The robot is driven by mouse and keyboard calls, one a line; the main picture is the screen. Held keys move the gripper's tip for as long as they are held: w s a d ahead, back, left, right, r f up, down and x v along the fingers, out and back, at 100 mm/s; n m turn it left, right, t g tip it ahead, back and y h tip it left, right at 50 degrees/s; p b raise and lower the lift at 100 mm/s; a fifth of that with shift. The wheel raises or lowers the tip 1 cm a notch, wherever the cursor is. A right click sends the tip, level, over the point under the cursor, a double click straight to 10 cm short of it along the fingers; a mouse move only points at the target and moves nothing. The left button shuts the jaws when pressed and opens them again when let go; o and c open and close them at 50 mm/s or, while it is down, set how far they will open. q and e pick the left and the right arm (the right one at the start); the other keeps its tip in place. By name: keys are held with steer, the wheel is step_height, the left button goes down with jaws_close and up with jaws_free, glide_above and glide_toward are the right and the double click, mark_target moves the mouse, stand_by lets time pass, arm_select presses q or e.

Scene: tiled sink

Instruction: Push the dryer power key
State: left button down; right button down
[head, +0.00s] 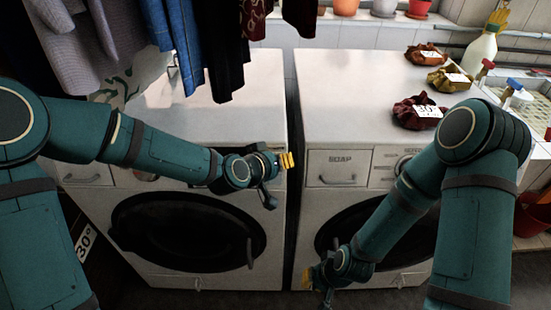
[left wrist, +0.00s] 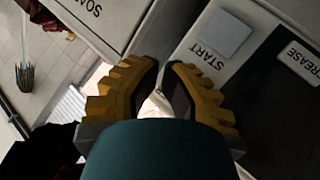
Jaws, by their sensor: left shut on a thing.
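The left machine (head: 272,85), with START and "REASE" labels on its panel, appears to be the dryer. In the left wrist view its pale square key (left wrist: 222,33) sits by the START label, beyond the right-hand finger; the gap to it is unclear. My left gripper (head: 287,161) is at the right end of that machine's front panel. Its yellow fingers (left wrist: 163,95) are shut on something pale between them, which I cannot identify. The key is hidden in the head view. My right gripper (head: 313,278) hangs low before the right machine; its opening is unclear.
The right machine (head: 345,85) has a SOAP drawer (head: 338,167) and stands across a narrow gap. Scrunchie-like items with white tags (head: 418,112) lie on its top. Clothes (head: 225,50) hang over the left machine. A spray bottle (head: 480,53) stands at the right.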

arm_select(q)
steer(key=shift+w+f, duration=0.1)
steer(key=shift+w, duration=0.1)
stand_by(0.5)
steer(key=shift+s, duration=0.15)
steer(key=shift+s+r, duration=0.2)
steer(key=shift+s, duration=0.15)
steer(key=shift+s, duration=0.1)
steer(key=shift+s+r, duration=0.35)
steer(key=shift+s, duration=0.55)
steer(key=shift+s+r, duration=0.3)
steer(key=shift+s, duration=0.65)
steer(key=shift+s+r, duration=0.35)
steer(key=shift+s, duration=0.55)
steer(key=s+a+f+g+y, duration=0.1)
steer(key=s+a+f, duration=0.3)
steer(key=f, duration=0.5)
steer(key=s+a+f+n+g+y, duration=0.1)
steer(key=s+a+f+g, duration=0.2)
steer(key=f, duration=0.6)
steer(key=s+a+f+g+y, duration=0.1)
steer(key=s+a+f+g, duration=0.2)
steer(key=s+f, duration=0.4)
step_height(320, 180, down, 2)
steer(key=shift+s+a+f+n+g+y, duration=0.2)
steer(key=shift+a+f+n+g+y, duration=0.15)
steer(key=shift+a, duration=0.5)
